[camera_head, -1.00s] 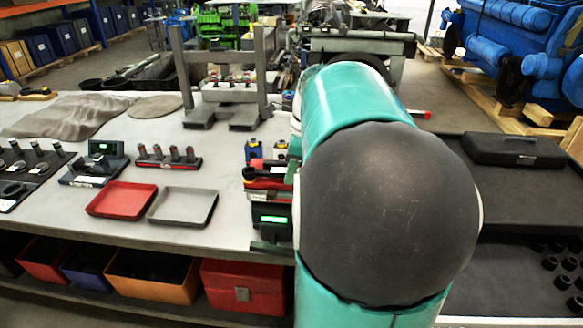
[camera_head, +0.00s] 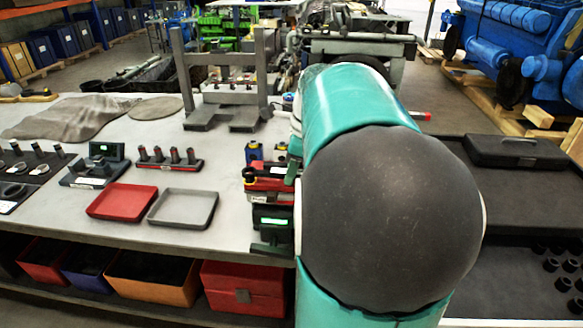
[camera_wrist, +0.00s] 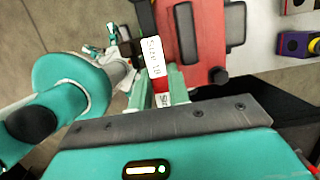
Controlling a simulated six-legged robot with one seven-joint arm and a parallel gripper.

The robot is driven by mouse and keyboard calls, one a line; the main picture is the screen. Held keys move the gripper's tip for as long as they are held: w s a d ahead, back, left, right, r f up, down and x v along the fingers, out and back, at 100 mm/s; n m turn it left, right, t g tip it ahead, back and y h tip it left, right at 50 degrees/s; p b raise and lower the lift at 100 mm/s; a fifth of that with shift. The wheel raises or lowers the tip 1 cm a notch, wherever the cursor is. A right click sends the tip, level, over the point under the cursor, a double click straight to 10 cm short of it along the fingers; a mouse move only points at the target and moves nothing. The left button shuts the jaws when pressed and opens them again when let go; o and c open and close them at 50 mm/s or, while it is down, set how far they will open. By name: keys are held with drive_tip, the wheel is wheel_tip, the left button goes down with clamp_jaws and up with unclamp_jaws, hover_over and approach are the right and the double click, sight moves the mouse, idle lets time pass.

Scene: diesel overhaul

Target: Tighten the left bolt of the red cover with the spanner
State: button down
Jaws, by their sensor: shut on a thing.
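My gripper (camera_wrist: 164,88) shows in the wrist view with its pale green fingers shut on a spanner (camera_wrist: 151,57). The spanner carries a white label reading what looks like "Size 18". I cannot tell whether the spanner touches a bolt.
On the bench stand a red tray (camera_head: 122,201), a grey tray (camera_head: 183,207), a socket rack (camera_head: 170,161) and a grey press-like stand (camera_head: 226,112). A device with a green display (camera_head: 273,221) sits close to my arm. A black case (camera_head: 515,152) lies at right.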

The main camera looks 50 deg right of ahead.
drive_tip(key=shift+f, duration=0.3)
drive_tip(key=a+m, duration=0.1)
drive_tip(key=s+a+m, duration=0.1)
drive_tip(key=m, duration=0.1)
drive_tip(key=shift+s+a+h, duration=0.25)
drive_tip(key=shift+h, duration=0.15)
drive_tip(key=shift+s+a+m+t+h, duration=0.15)
drive_tip(key=shift+a+m+h, duration=0.05)
drive_tip(key=shift+a+m, duration=0.65)
drive_tip(key=shift+s+a+m+t+h, duration=0.2)
drive_tip(key=shift+a+m, duration=0.4)
drive_tip(key=shift+m, duration=0.45)
drive_tip(key=a+m, duration=0.3)
drive_tip(key=shift+w+m+h, duration=0.15)
drive_tip(key=shift+m+h, duration=0.15)
drive_tip(key=shift+h, duration=0.1)
